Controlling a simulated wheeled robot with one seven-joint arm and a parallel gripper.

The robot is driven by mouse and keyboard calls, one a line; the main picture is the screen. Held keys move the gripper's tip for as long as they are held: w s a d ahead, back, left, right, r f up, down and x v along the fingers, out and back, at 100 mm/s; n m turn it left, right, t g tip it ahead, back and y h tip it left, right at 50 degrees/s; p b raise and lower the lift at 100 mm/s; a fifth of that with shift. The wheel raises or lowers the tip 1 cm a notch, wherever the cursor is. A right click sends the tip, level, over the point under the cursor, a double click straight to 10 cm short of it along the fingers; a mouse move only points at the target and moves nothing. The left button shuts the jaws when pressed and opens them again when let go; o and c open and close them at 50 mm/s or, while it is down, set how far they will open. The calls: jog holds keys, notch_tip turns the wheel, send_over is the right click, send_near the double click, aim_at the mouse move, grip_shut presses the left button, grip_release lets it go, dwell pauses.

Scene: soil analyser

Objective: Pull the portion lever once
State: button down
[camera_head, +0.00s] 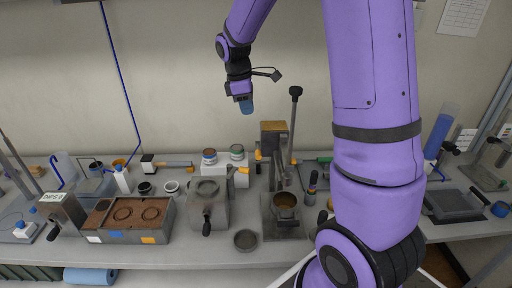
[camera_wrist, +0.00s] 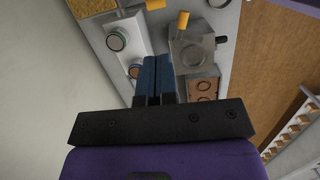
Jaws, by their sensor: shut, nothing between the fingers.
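A tall lever (camera_head: 293,125) with a black knob rises beside the upright machine (camera_head: 273,135) with a tan top, right of the bench's middle. I take it for the portion lever, but no label is readable. A metal cup with brown contents (camera_head: 285,200) sits in the base below. My gripper (camera_head: 246,106) has blue fingertips pointing down, left of the knob and apart from it, above the bench. In the wrist view the two blue fingers (camera_wrist: 157,80) are together with nothing between them. The lever is not identifiable in the wrist view.
A white block with two jars (camera_head: 223,174), a grey lidded machine (camera_head: 208,208) and a tray of brown soil (camera_head: 130,212) stand left of the upright machine. A small round dish (camera_head: 246,240) lies in front. My purple arm hides part of the bench's right side.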

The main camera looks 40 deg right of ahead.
aim_at(257, 152)
jog(key=shift+w+d+f, duration=0.25)
jog(key=shift+w+f, duration=0.1)
jog(key=shift+f, duration=0.3)
jog(key=f, duration=0.4)
jog(key=s+d+f, duration=0.1)
jog(key=f, duration=0.4)
jog(key=d+f, duration=0.1)
jog(key=f, duration=0.3)
jog(key=shift+s+d+f, duration=0.15)
jog(key=shift+s+f, duration=0.1)
jog(key=shift+f, duration=0.1)
